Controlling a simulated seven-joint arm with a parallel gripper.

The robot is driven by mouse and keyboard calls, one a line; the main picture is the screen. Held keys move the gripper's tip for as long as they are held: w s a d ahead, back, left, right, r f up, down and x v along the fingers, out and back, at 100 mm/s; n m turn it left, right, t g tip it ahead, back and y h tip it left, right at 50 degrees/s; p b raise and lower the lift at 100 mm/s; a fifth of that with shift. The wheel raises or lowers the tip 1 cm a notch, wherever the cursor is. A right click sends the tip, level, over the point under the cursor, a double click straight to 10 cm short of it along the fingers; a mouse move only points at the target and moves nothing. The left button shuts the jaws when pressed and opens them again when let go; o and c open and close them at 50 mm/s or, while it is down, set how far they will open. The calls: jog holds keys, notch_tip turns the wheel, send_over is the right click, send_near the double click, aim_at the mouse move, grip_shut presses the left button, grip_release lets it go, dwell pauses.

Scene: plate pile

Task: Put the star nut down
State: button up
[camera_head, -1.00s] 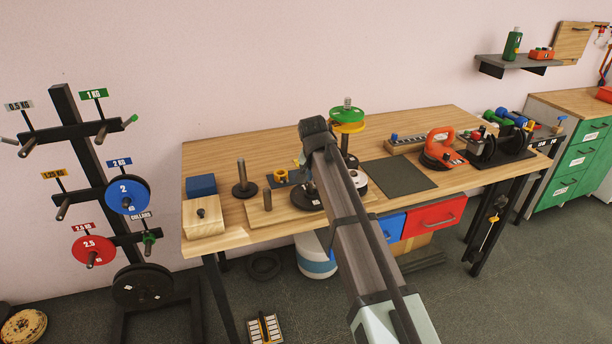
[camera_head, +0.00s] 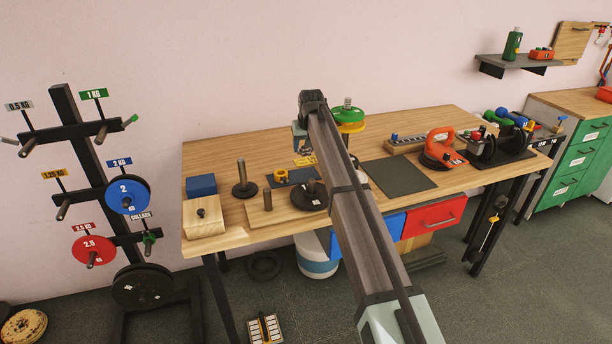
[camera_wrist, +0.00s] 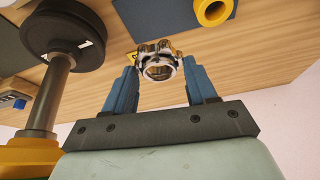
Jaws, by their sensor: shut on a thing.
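The star nut (camera_wrist: 159,62) is a shiny metal ring with lobes. In the wrist view it sits between the blue fingertips of my gripper (camera_wrist: 161,76), which is shut on it. In the head view my gripper (camera_head: 301,141) is above the back middle of the workbench (camera_head: 260,136), partly hidden by my arm. The nut is too small there to make out clearly. A yellow card (camera_head: 305,161) lies on the bench below my gripper.
A dark mat (camera_head: 290,178) with a yellow ring (camera_head: 281,175) lies in front. A black disc (camera_head: 310,196) is on a wooden board. An upright post (camera_head: 241,178) stands left. A green-topped stand (camera_head: 347,114) is close right. The bench's back left is clear.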

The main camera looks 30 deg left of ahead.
aim_at(309, 151)
jog(key=shift+w+a+f+n, duration=0.1)
jog(key=shift+w+a+n, duration=0.05)
jog(key=shift+w, duration=0.3)
jog(key=shift+w+a+n, duration=0.1)
jog(key=shift+w+n, duration=0.05)
jog(key=shift+w, duration=0.3)
jog(key=shift+f, duration=4.95)
jog(key=shift+f, duration=0.1)
jog(key=o, duration=1.1)
jog(key=shift+c, duration=0.2)
jog(key=v, duration=1.2)
jog(key=shift+w+d, duration=0.1)
jog(key=shift+w, duration=0.1)
jog(key=shift+r, duration=0.25)
